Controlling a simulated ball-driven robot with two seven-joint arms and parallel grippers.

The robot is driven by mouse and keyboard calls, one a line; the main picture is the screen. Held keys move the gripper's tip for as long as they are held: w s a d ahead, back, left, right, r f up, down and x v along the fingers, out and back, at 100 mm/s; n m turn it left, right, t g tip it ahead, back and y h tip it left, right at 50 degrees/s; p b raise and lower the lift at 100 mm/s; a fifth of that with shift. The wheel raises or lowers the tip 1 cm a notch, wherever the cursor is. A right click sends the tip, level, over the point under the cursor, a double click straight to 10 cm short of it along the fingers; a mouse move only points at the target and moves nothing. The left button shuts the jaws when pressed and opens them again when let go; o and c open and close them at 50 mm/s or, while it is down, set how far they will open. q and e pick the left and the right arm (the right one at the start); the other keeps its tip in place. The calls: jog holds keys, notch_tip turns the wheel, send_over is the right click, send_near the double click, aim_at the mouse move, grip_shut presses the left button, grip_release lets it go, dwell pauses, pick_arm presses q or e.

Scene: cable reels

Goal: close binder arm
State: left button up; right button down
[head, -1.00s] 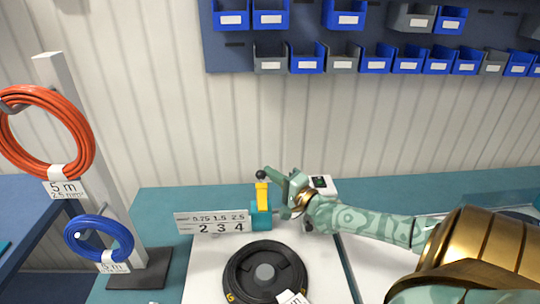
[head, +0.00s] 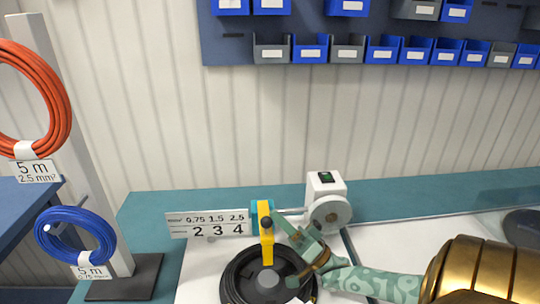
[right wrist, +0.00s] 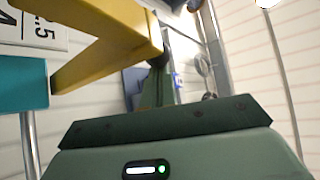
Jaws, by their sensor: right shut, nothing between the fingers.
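The binder arm (head: 266,245) is a yellow lever on a teal block (head: 255,212). In the head view it leans out toward me over the black reel (head: 236,272). Its black knob (head: 266,222) shows beside my right fingertips. My right gripper (head: 284,230) is shut and empty, just right of the yellow lever; whether they touch is unclear. In the right wrist view the yellow arm (right wrist: 110,45) shows as a bent bar across the upper left, with the teal block (right wrist: 22,84) at the left edge. My left gripper is not in view.
A number sign (head: 207,224) stands left of the block. A white machine with a round disc (head: 330,214) stands behind to the right. Orange cable (head: 60,110) and blue cable (head: 50,232) coils hang on a post at the left. Blue bins line the wall.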

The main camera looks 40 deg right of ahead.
jog(key=shift+s+a+f+b, duration=0.2)
jog(key=shift+f+b, duration=0.1)
jog(key=shift+f, duration=0.3)
jog(key=shift+r, duration=0.1)
